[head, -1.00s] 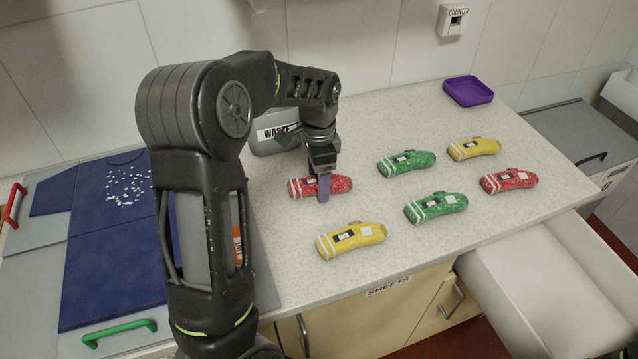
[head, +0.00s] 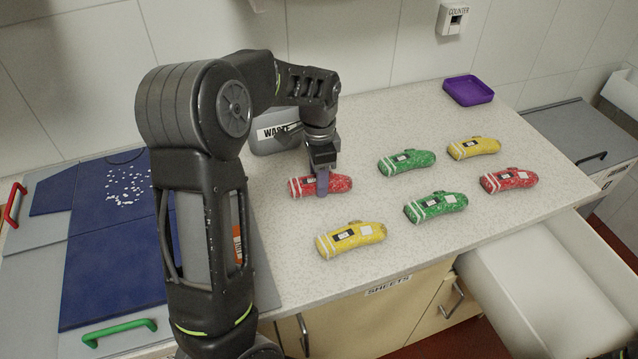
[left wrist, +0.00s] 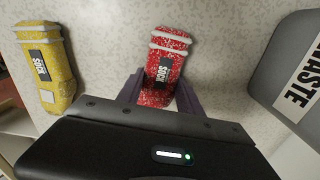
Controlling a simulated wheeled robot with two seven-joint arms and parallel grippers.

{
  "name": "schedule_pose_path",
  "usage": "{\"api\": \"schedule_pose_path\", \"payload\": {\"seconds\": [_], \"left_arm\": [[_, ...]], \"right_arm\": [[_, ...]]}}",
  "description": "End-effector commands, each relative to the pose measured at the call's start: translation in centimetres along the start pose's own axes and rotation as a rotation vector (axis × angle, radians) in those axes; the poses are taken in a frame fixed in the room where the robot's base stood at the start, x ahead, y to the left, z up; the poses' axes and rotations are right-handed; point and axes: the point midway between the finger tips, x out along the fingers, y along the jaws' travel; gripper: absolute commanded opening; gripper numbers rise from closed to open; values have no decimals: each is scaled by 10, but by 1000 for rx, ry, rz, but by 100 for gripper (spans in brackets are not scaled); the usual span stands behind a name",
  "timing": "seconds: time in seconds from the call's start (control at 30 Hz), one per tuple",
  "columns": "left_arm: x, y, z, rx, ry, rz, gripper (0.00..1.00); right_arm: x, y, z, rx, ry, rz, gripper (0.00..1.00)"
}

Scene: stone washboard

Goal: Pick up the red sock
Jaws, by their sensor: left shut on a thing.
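A red sock (head: 341,184) with white stripes lies on the speckled counter at the left of the group of socks. My left gripper (head: 322,186) points down over it and is shut on its middle. A second red sock (head: 509,181) lies at the right of the counter.
Yellow socks (head: 350,241) (head: 474,149) and green socks (head: 407,162) (head: 435,207) lie around on the counter. A grey waste bin (head: 268,146) stands just behind the held sock. A purple tray (head: 468,91) is at the back right. An open white drawer (head: 535,285) juts out at front right.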

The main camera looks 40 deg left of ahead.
Motion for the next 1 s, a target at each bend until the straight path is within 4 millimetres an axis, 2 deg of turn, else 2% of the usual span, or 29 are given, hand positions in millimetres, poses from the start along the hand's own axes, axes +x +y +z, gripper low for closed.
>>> {"api": "schedule_pose_path", "payload": {"seconds": [0.17, 0.4, 0.53, 1.0], "left_arm": [[0, 0, 0, 0, 0, 0, 4], [-1, 0, 0, 0, 0, -1, 4], [-10, -1, -1, 0, 2, -2, 4], [-90, -1, 0, 0, 1, -2, 4]], "right_arm": [[0, 0, 0, 0, 0, 0, 36], [0, 0, 0, 0, 0, 0, 36], [2, 1, 0, 0, 0, 0, 36], [10, 3, -1, -3, 3, -4, 36]]}}
